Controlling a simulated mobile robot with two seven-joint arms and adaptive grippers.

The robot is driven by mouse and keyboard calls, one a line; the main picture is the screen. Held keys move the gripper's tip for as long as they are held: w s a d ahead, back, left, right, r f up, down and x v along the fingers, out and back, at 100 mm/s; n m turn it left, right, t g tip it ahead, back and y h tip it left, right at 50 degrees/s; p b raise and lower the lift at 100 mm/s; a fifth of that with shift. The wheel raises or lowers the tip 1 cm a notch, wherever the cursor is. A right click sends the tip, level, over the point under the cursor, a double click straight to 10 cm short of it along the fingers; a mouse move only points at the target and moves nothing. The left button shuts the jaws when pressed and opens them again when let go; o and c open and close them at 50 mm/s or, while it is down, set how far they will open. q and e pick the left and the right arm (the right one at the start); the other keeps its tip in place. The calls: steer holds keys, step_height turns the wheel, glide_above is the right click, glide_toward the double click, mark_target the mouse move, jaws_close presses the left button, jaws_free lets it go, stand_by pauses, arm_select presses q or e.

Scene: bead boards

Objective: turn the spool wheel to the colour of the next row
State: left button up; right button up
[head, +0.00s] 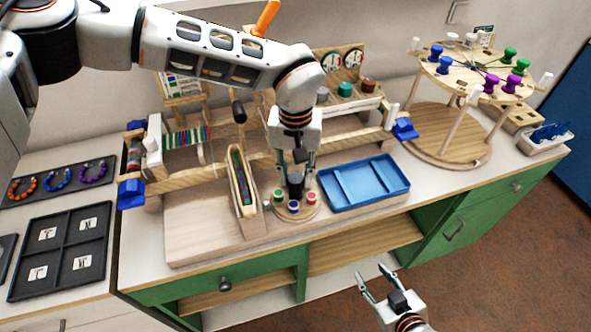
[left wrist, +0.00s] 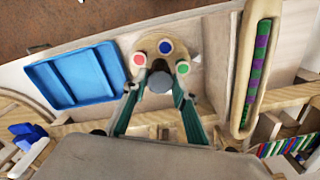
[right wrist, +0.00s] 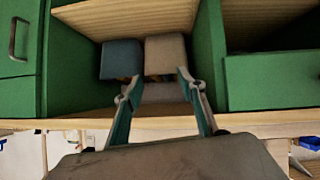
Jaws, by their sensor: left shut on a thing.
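The spool wheel (head: 283,212) is a small round wooden disc on the bench, in front of the loom. Red, blue and green topped spools stand along its front edge; in the left wrist view the red (left wrist: 138,59), blue (left wrist: 165,47) and green (left wrist: 183,68) tops show. My left gripper (head: 296,178) points down over the wheel, its fingers closed around the grey round knob (left wrist: 159,82) at the centre. The wheel's back is hidden by the gripper. My right gripper (head: 372,271) is open and empty in front of the bench, facing the open shelf.
A long wooden holder (head: 235,165) with a purple and green strip stands left of the wheel. A blue tray (head: 345,203) lies close on the right. The wooden loom frame (head: 185,180) is behind. A two-tier stand (head: 425,140) with coloured spools is further right.

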arm_select(q)
steer(key=m+p, duration=0.1)
steer(key=m, duration=0.1)
steer(key=shift+r+m, duration=0.1)
steer(key=shift+m, duration=2.2)
arm_select(e)
steer(key=shift+s+d+f+h, duration=0.2)
steer(key=shift+s+d+f, duration=0.1)
steer(key=shift+d, duration=0.2)
steer(key=shift+s+d+f+h, duration=0.2)
steer(key=shift+s+d+f, duration=0.1)
steer(key=shift+d, duration=0.2)
arm_select(q)
steer(key=o, duration=1.1)
arm_select(e)
steer(key=shift+s, duration=0.1)
steer(key=shift+s+f, duration=0.1)
steer(key=shift+f, duration=0.05)
arm_select(q)
step_height(320, 180, up, 12)
